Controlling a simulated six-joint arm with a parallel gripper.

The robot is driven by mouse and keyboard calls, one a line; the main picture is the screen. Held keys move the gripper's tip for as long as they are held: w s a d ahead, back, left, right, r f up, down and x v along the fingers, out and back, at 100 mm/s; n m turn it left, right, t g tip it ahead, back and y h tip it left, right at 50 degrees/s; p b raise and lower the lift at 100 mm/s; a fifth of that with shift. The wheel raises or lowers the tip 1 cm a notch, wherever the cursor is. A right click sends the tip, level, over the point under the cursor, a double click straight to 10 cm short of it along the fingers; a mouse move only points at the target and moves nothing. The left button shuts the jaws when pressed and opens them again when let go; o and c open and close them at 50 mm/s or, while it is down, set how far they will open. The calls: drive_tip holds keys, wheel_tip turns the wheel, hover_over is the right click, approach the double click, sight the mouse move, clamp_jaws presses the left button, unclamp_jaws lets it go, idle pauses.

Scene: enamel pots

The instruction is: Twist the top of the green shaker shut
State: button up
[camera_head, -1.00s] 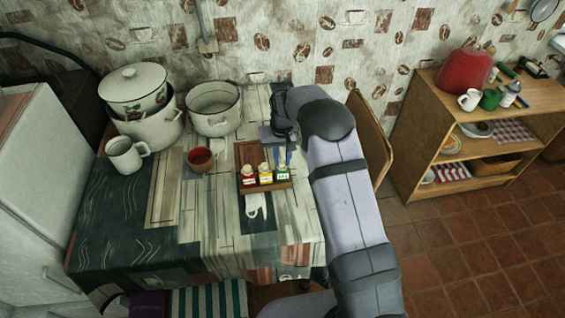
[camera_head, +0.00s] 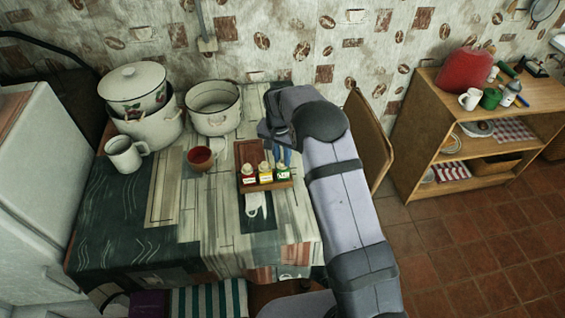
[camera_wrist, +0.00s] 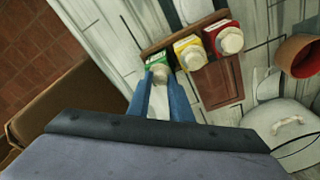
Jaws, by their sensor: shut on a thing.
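The green shaker (camera_head: 283,173) stands at the right end of a small wooden rack (camera_head: 266,187) on the table, beside the yellow shaker (camera_head: 265,175) and the red shaker (camera_head: 248,177). In the wrist view the green shaker (camera_wrist: 156,59) shows its pale round top between the blue fingertips of my gripper (camera_wrist: 161,80). My gripper is shut on that top. It also shows in the head view (camera_head: 283,158), reaching the shaker from behind. The fingers and wrist hide part of the top, so I cannot tell how far it is turned.
A red-brown cup (camera_head: 200,159), a white mug (camera_head: 125,154), an open white pot (camera_head: 213,108) and stacked lidded pots (camera_head: 136,88) stand to the left. A white cup shape (camera_head: 257,206) lies in front of the rack. The front left of the table is clear.

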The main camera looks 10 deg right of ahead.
drive_tip(key=shift+m, duration=0.4)
drive_tip(key=shift+m+g, duration=0.3)
drive_tip(key=shift+m, duration=1.8)
drive_tip(key=o, duration=1.3)
drive_tip(key=shift+r+p, duration=2.1)
drive_tip(key=shift+r, duration=1.45)
